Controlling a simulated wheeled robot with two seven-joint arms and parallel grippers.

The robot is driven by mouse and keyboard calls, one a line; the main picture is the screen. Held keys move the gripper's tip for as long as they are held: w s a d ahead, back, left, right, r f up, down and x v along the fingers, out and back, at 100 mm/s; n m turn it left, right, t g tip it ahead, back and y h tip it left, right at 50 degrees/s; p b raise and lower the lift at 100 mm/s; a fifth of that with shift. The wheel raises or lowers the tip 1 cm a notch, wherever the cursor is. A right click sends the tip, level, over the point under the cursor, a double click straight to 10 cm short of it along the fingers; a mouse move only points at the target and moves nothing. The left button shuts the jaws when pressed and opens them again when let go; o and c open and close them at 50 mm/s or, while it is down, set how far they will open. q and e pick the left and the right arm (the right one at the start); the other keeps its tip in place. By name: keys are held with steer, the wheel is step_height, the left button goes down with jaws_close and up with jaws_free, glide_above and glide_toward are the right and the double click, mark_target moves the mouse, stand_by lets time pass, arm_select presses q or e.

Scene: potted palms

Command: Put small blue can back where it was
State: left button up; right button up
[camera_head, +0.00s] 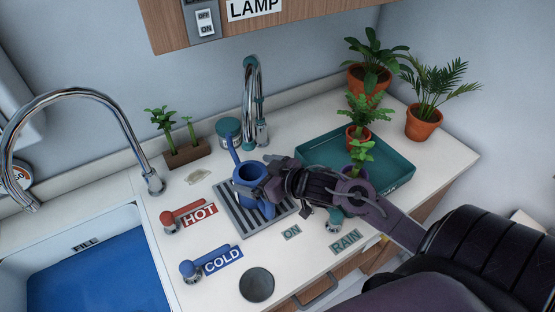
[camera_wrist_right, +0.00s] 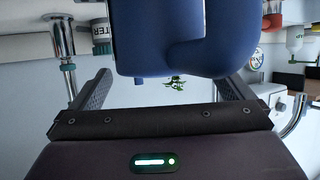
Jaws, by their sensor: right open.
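The small blue can (camera_head: 247,176), a watering can with a long spout, stands upright on the slotted grey drain grate (camera_head: 231,221). My right gripper (camera_head: 271,187) reaches in from the right at the can's handle side and hides part of it. In the right wrist view the blue can (camera_wrist_right: 165,35) fills the top middle, and my right gripper (camera_wrist_right: 165,92) has its two fingers spread wide on either side. I cannot tell whether a finger touches the can. My left gripper is not in view.
A teal tray (camera_head: 395,187) with potted plants lies right of the grate, partly under my right arm. Two more potted palms (camera_head: 423,121) stand behind it. Red HOT (camera_head: 180,216) and blue COLD (camera_head: 205,264) levers are left. A tall faucet (camera_head: 262,133) stands behind the can.

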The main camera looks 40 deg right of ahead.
steer(key=v, duration=1)
steer(key=shift+s, duration=0.2)
